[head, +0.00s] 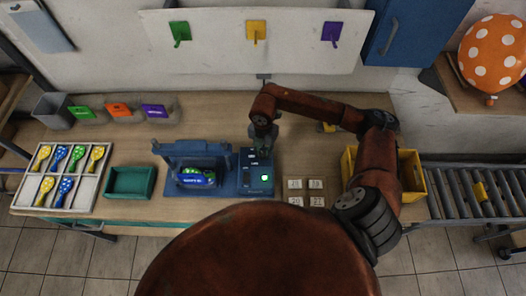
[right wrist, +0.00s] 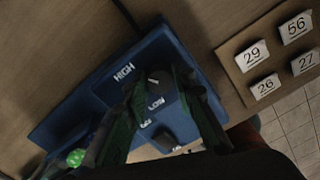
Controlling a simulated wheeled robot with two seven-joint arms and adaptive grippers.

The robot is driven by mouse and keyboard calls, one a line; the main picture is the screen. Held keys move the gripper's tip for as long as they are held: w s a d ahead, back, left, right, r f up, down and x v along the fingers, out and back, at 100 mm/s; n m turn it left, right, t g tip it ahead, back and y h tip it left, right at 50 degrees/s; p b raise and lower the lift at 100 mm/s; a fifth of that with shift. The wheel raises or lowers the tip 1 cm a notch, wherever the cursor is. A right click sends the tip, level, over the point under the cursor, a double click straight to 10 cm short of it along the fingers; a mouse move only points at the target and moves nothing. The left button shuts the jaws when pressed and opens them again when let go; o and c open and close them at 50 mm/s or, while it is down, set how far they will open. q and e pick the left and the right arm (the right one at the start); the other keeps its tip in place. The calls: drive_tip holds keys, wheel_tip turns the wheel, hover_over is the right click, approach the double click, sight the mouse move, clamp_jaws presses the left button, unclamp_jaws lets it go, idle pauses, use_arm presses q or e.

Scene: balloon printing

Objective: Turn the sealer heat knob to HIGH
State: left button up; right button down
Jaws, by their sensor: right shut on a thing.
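The blue sealer (head: 258,184) stands on the table in the middle of the head view, with a lit spot on its top panel. In the right wrist view its panel (right wrist: 172,52) carries the words HIGH, LOW and what looks like OFF. The dark round heat knob (right wrist: 158,78) sits by these labels. My right gripper (head: 263,136) reaches down over the back of the panel. In the right wrist view the gripper's fingers (right wrist: 161,82) are shut on the knob, one on each side. Which label the knob points to is not clear. My left gripper is not in view.
A blue frame with a printed bag-like item (head: 195,178) adjoins the sealer on the left. Numbered cards (head: 295,184) lie to its right, before a yellow crate (head: 412,178). A green tray (head: 130,182) and a balloon rack (head: 62,188) stand farther left.

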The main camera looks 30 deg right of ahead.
sight(263, 153)
drive_tip(key=shift+r+m, duration=0.1)
drive_tip(key=shift+m, duration=0.4)
drive_tip(key=c, duration=1.6)
unclamp_jaws()
wheel_tip(263, 153, up, 12)
